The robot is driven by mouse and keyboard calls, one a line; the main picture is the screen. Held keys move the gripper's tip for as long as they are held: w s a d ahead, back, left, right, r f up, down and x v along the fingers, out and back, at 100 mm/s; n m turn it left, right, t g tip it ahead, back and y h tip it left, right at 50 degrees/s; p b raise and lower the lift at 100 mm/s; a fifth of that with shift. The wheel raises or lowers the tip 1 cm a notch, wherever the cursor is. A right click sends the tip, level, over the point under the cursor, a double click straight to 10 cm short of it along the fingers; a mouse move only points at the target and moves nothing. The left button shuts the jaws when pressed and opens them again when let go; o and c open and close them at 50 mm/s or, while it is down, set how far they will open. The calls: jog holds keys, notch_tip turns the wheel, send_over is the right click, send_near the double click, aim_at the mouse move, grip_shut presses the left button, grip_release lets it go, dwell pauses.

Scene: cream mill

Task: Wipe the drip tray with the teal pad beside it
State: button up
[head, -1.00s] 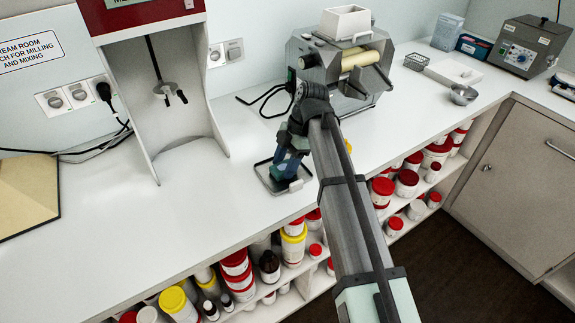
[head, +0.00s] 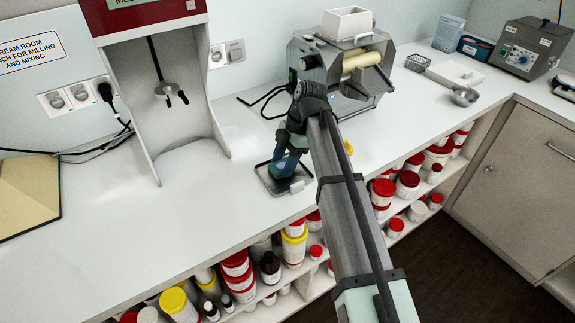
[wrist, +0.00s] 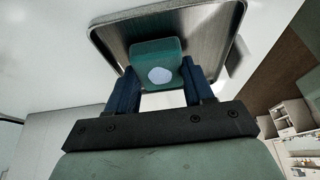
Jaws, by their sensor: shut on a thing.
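The teal pad (wrist: 146,48) is held between the two dark blue fingers of my gripper (wrist: 156,72) in the wrist view. A pale round patch shows on the side of the pad facing the camera. The metal drip tray (wrist: 212,40), with a dark rim, lies right behind the pad; I cannot tell whether pad and tray touch. In the head view the drip tray (head: 264,181) lies on the counter by its front edge. My gripper (head: 283,168) points down over it and hides part of it, and the pad is hard to make out there.
A roller mill (head: 342,68) stands behind my arm. A red-topped mixer stand (head: 167,105) is at the left. Tubs fill the shelf below. The counter left of the tray is clear.

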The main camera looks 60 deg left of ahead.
aim_at(286, 181)
jog(key=shift+d, duration=1.85)
jog(key=shift+a, duration=2)
jog(key=shift+d, duration=2)
jog(key=shift+a, duration=1.9)
jog(key=shift+r, duration=4.05)
jog(key=shift+d, duration=0.1)
